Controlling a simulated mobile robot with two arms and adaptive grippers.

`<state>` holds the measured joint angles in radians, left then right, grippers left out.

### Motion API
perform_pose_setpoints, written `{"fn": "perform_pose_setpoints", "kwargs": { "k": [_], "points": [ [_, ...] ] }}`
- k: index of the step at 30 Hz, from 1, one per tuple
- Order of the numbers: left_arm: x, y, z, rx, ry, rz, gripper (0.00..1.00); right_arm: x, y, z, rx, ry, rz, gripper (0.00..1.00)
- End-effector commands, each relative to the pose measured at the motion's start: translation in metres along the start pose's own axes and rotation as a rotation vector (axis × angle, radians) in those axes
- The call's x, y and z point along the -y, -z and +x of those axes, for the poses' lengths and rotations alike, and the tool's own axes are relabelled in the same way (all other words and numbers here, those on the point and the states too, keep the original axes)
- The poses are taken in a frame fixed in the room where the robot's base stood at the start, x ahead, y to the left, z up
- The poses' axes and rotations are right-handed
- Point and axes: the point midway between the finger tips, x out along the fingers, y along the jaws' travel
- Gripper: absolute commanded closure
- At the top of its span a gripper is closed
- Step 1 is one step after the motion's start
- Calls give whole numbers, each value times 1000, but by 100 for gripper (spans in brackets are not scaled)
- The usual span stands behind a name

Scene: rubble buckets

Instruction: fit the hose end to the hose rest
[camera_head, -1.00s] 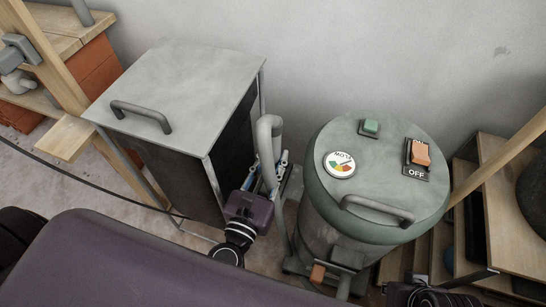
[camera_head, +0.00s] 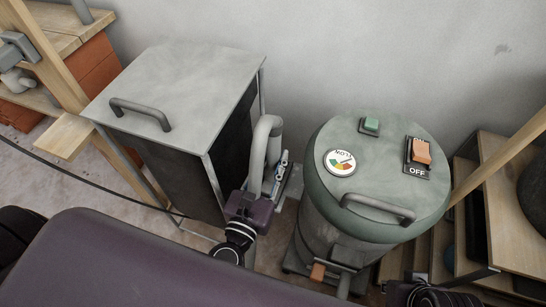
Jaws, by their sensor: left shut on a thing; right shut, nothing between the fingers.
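The grey hose (camera_head: 262,135) bends over in an arch between the metal cabinet and the round green-topped tank. My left gripper (camera_head: 272,178) is shut on the hose, just below the arch; its purple body hides part of the hose. A grey upright piece (camera_head: 275,150) stands close behind the arch. I cannot tell whether it is the hose rest or part of the hose, nor whether the two touch. My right gripper (camera_head: 422,285) is at the bottom edge in front of the tank, mostly cut off, and holds nothing.
The tank (camera_head: 330,225) carries a handle, a flow gauge (camera_head: 340,162) and a switch marked OFF (camera_head: 420,153). The cabinet (camera_head: 180,90) stands close on the left. Wooden shelves (camera_head: 505,215) stand on the right. The gap between cabinet and tank is narrow.

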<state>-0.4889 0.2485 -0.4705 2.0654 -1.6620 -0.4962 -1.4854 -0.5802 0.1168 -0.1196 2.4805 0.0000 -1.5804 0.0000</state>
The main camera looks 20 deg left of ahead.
Motion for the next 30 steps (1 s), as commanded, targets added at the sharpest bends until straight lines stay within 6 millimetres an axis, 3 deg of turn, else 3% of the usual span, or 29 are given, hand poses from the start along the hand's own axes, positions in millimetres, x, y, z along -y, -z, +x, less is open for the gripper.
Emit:
{"fn": "perform_pose_setpoints", "kwargs": {
  "k": [26,27,30],
  "points": [
    [0,6,0,2,0,-1,100,-1,-1,4,0,-4,-5,100],
    [0,5,0,2,0,-1,72,-2,-1,4,1,-4,-6,100],
    [0,6,0,2,0,-1,61,-2,-1,4,1,-5,-7,100]
  ]
}}
